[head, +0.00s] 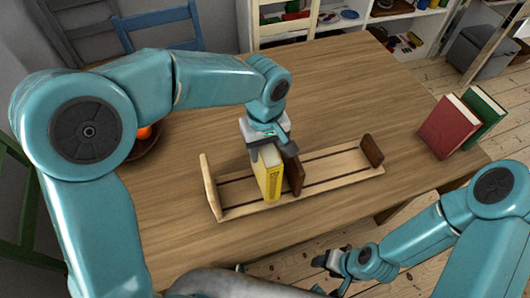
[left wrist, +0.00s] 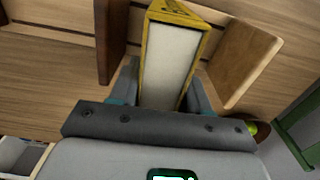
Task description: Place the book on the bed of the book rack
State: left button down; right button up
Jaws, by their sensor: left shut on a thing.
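The yellow book (head: 269,180) stands upright between the left end board (head: 211,187) and a dark brown divider (head: 294,176) of the wooden book rack (head: 335,178). My left gripper (head: 268,147) is above it and shut on its top part. In the left wrist view the book's pale page edge (left wrist: 170,65) lies between the fingers (left wrist: 165,92). The book's lower end is at the rack's bed; whether it touches cannot be told. My right gripper (head: 333,262) is low at the front, apart from the rack, and its jaws are too small to read.
A red book (head: 447,128) and a green book (head: 484,115) lean together at the table's right edge. A dark bowl with orange fruit (head: 145,132) is partly hidden behind my left arm. The wooden table (head: 360,100) is clear behind the rack. Chairs and shelves stand beyond.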

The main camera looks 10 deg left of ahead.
pick_arm(q)
jog(key=shift+f, duration=0.7)
jog(key=shift+w+f, duration=0.15)
jog(key=shift+f, duration=0.25)
jog(key=shift+r, duration=0.1)
jog(key=c, duration=0.5)
grip_release()
jog(key=shift+f, duration=0.25)
jog(key=shift+r, duration=0.1)
